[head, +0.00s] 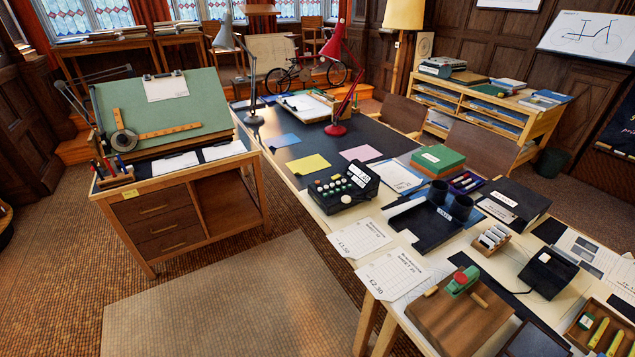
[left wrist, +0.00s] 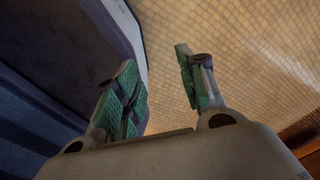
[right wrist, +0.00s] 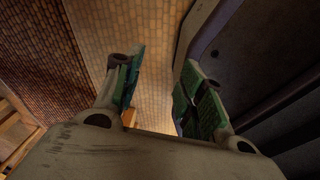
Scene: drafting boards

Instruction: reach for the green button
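A black console (head: 342,190) with several small round buttons stands on the long table, near the middle of the head view. Its buttons look red, white and green, but they are too small to tell exactly which one is the green button. My left gripper (left wrist: 155,62) is open and empty in the left wrist view, with carpet beyond its fingers. My right gripper (right wrist: 163,58) is open and empty in the right wrist view, also over the floor. Neither gripper shows in the head view, and the console is in neither wrist view.
A yellow sheet (head: 308,164) and a pink sheet (head: 361,153) lie behind the console. A black tray (head: 425,228) with dark cups is to its right. Printed sheets (head: 358,238) lie in front. A wooden board (head: 460,318) bears a green tool. A drafting desk (head: 165,215) stands left.

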